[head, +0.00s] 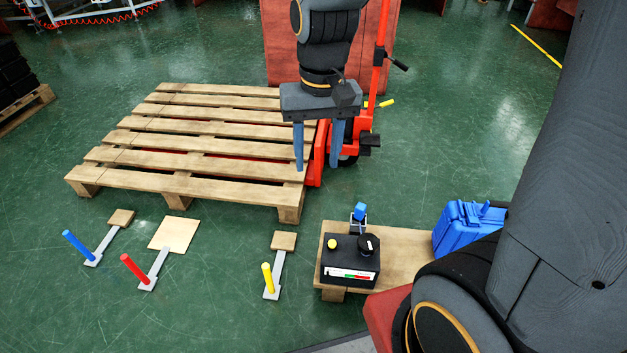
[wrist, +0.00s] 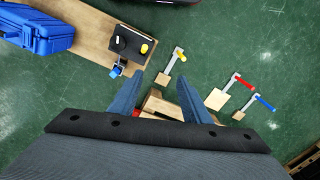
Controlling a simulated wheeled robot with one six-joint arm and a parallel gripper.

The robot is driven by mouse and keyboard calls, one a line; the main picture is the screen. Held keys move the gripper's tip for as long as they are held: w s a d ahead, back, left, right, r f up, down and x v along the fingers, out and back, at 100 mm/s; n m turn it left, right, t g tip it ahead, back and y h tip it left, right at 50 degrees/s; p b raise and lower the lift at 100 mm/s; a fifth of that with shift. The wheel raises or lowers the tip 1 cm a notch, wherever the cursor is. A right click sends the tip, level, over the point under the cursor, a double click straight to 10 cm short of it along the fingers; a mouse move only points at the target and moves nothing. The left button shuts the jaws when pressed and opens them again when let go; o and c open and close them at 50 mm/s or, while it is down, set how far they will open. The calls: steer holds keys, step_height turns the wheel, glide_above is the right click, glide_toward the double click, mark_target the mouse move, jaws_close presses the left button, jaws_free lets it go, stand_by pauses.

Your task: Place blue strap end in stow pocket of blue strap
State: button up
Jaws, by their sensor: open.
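No blue strap, strap end or stow pocket can be made out for certain in either view. A small blue piece (head: 360,211) stands on a dark mount behind the black control box; it also shows in the wrist view (wrist: 115,71). A lever with a blue handle (head: 79,245) lies on the floor at the far left, and at the right in the wrist view (wrist: 265,103). My gripper (head: 317,166) is open and empty, pointing down above the right end of the pallet. Its two blue fingers are spread in the wrist view (wrist: 158,88).
The wooden pallet (head: 190,165) rests by a red pallet jack (head: 380,65). Levers with red (head: 134,268) and yellow (head: 268,278) handles stand on the floor. The black box (head: 350,262) and a blue case (head: 462,230) sit on a low wooden board (head: 405,250).

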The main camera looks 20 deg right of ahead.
steer(key=s+a+r+n, duration=0.2)
steer(key=s, duration=0.4)
steer(key=s+a+r+n, duration=0.2)
steer(key=s+r, duration=0.1)
steer(key=s, duration=0.3)
steer(key=shift+s+r, duration=0.15)
steer(key=shift+r, duration=0.05)
steer(key=shift+r, duration=0.1)
steer(key=d+r+m+p, duration=0.3)
steer(key=d+r+p, duration=0.7)
steer(key=p, duration=1)
steer(key=shift+r, duration=0.6)
steer(key=shift+c, duration=0.2)
